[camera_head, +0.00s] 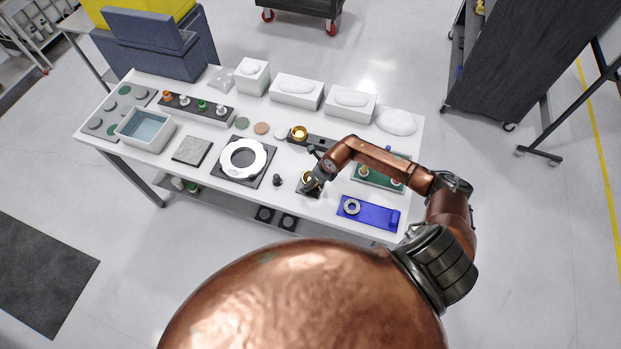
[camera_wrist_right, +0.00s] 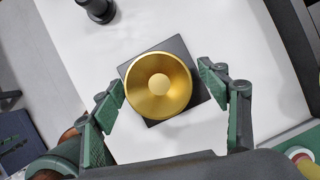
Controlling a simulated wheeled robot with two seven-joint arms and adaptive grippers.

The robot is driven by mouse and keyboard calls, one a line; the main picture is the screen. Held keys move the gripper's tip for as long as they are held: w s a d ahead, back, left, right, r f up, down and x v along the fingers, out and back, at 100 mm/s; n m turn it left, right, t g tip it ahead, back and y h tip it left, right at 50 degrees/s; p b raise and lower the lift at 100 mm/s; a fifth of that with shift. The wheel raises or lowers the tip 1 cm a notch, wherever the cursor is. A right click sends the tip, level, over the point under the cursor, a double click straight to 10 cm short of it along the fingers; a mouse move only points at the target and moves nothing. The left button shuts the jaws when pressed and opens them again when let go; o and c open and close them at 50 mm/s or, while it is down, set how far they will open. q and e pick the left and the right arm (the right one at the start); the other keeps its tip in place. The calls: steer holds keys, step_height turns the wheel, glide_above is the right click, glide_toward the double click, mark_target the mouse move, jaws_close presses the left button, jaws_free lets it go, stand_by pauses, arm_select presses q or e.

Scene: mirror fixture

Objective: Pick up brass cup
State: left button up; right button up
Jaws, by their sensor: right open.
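A brass cup (camera_wrist_right: 158,85), round and golden with a pale disc at its centre, sits on a dark square plate (camera_wrist_right: 151,118) in the right wrist view. My right gripper (camera_wrist_right: 161,80) is open, its green-padded fingers on either side of the cup, with visible gaps to the rim. In the head view the cup (camera_head: 307,177) shows only partly, behind my right gripper (camera_head: 310,184) at the table's front part. A second brass-coloured piece (camera_head: 299,133) sits farther back on a dark strip. My left gripper is in neither view.
On the white table (camera_head: 232,180), a black knob-like part (camera_head: 277,180) stands left of the cup. A white ring on a dark plate (camera_head: 243,158) lies farther left. A blue tray (camera_head: 368,214) and a green board (camera_head: 368,179) lie to the right.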

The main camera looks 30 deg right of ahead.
steer(key=shift+c, duration=0.3)
steer(key=shift+r, duration=0.1)
steer(key=c, duration=1.3)
steer(key=shift+c, duration=0.2)
steer(key=shift+w+r, duration=0.1)
step_height(320, 180, up, 9)
steer(key=b, duration=0.2)
steer(key=shift+b, duration=0.35)
steer(key=shift+r, duration=0.4)
steer(key=shift+a, duration=0.1)
